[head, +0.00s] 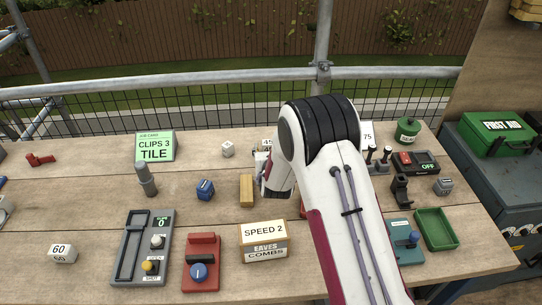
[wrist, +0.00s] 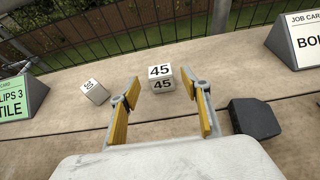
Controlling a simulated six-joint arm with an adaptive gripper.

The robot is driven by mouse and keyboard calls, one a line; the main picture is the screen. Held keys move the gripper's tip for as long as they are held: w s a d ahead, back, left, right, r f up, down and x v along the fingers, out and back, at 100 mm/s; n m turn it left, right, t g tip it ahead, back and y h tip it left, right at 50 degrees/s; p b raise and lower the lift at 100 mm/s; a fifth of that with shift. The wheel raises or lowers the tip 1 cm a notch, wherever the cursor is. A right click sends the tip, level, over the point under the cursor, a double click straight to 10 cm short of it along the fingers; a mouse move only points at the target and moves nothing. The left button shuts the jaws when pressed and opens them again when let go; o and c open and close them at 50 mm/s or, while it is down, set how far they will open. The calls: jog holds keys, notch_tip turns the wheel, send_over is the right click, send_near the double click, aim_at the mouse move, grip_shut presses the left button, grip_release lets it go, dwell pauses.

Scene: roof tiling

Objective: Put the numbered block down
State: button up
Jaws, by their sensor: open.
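The white numbered block marked 45 (wrist: 162,78) rests on the wooden table near its back edge. It shows in the wrist view between the tips of my gripper (wrist: 162,90), with a gap on each side. The yellow-padded fingers are spread apart and hold nothing. In the head view the 45 block (head: 267,142) is partly hidden behind my gripper (head: 264,160) and arm. Another numbered block marked 60 (head: 62,253) lies at the table's front left.
A small white cube (wrist: 95,91) lies left of the 45 block; a dark block (wrist: 255,118) stands right of my gripper. A green card (head: 155,147) reads CLIPS 3 TILE. A mesh railing runs behind the table.

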jog(key=shift+v, duration=3.6)
jog(key=shift+d+r, duration=0.1)
